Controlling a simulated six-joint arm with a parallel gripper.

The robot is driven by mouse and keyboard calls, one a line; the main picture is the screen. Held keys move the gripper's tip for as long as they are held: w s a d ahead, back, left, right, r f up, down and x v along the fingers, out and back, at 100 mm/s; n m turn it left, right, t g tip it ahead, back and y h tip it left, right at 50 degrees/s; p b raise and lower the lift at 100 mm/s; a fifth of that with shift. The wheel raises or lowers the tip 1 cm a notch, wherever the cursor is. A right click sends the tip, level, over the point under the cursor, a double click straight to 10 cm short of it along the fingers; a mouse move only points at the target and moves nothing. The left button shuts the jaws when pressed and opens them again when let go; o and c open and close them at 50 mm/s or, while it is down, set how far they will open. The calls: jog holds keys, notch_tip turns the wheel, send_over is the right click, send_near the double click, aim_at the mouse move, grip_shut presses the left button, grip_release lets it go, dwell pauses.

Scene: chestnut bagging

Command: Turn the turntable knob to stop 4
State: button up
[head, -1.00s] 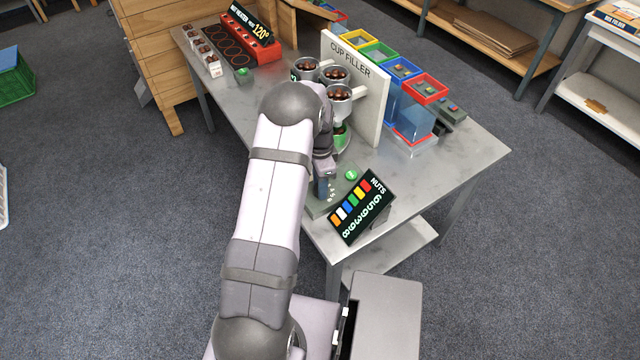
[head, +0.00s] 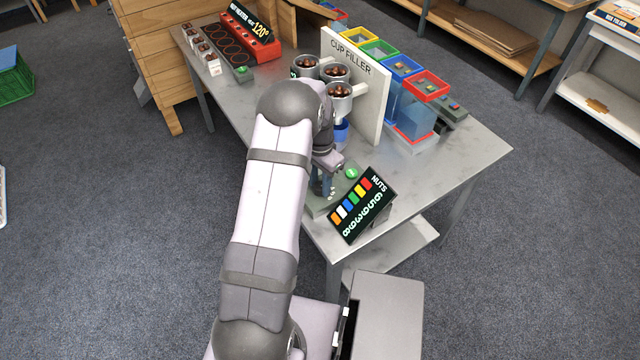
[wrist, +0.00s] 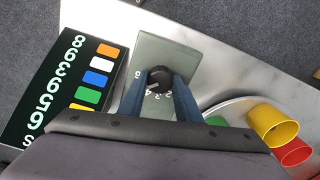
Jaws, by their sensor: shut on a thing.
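The turntable knob (wrist: 160,74) is black and round and sits on a grey-green panel (wrist: 165,48) with small white numerals. A light mark on its lower left side lies near the 3 and 4; I cannot tell exactly which it points at. My gripper (wrist: 159,82) is shut on the knob, one blue-grey finger on each side. In the head view my gripper (head: 322,178) is over the panel and hides the knob. The turntable rim (wrist: 222,104) shows at the right of the wrist view, with a yellow cup (wrist: 276,124) and a red cup (wrist: 293,152).
A NUTS sign (head: 362,207) with coloured bars stands close to the panel's right. The cup filler board (head: 357,88) with nut-filled funnels rises behind, a blue cup (head: 341,130) below one funnel. A green button (head: 352,172) is near the gripper. Coloured bins (head: 411,122) stand behind the board.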

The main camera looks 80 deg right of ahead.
aim_at(320, 185)
jog(key=n+b, duration=0.1)
jog(key=n, duration=0.5)
jog(key=shift+n, duration=0.3)
dwell(0.4)
jog(key=o, duration=1.1)
jog(key=shift+c, duration=0.2)
jog(key=shift+r+b, duration=1.05)
jog(key=shift+r, duration=2.65)
jog(key=shift+d, duration=0.1)
